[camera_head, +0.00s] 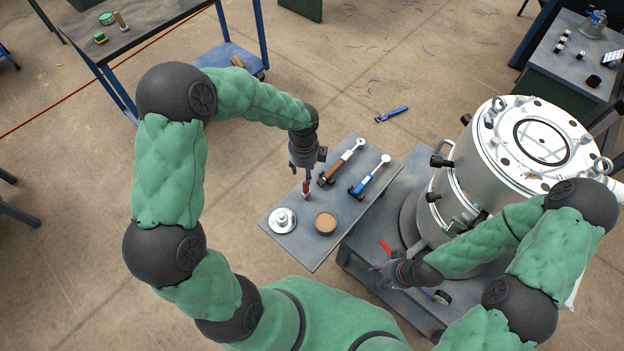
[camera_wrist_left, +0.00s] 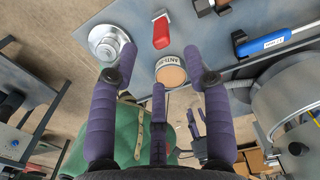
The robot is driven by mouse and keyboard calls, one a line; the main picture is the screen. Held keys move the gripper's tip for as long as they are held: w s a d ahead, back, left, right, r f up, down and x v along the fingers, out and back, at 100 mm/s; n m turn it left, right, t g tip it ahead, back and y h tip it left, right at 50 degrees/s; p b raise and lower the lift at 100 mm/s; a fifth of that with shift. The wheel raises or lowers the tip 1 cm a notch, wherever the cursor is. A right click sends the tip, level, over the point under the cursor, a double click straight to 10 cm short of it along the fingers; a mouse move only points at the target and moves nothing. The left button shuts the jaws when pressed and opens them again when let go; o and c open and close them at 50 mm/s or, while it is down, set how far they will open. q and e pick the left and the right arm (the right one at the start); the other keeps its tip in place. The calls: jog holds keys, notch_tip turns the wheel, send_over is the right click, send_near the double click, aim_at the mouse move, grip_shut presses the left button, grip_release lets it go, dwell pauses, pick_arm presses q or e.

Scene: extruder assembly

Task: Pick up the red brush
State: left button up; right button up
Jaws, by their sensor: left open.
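The red brush (camera_head: 306,187) stands on the grey side table, right below my left gripper in the head view. In the left wrist view the red brush (camera_wrist_left: 161,30) lies beyond my fingertips, near the top middle. My left gripper (camera_head: 306,168) points down, and in its wrist view (camera_wrist_left: 160,78) the purple fingers are spread, with nothing between them. I cannot tell from these views how close the fingertips are to the brush. My right gripper (camera_head: 380,272) is low beside the machine, too small to tell its opening.
A round tin (camera_head: 325,222) and a silver flanged part (camera_head: 282,220) sit close to the brush. A brown-handled tool (camera_head: 341,162) and a blue-handled tool (camera_head: 370,176) lie to the right. A large silver vessel (camera_head: 478,165) stands further right. A blue wrench (camera_head: 392,114) lies on the floor.

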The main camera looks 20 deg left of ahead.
aim_at(306, 187)
pick_arm(q)
jog(key=shift+w+f, duration=0.2)
jog(key=shift+w, duration=0.1)
jog(key=f+b, duration=0.2)
jog(key=f, duration=0.2)
jog(key=shift+s+f, duration=0.15)
jog(key=shift+s, duration=0.05)
jog(key=shift+f, duration=0.55)
notch_tip(306, 187, down, 5)
jog(key=b, duration=0.3)
jog(key=shift+d, duration=0.1)
jog(key=shift+r, duration=0.1)
jog(key=shift+s, duration=0.1)
grip_shut()
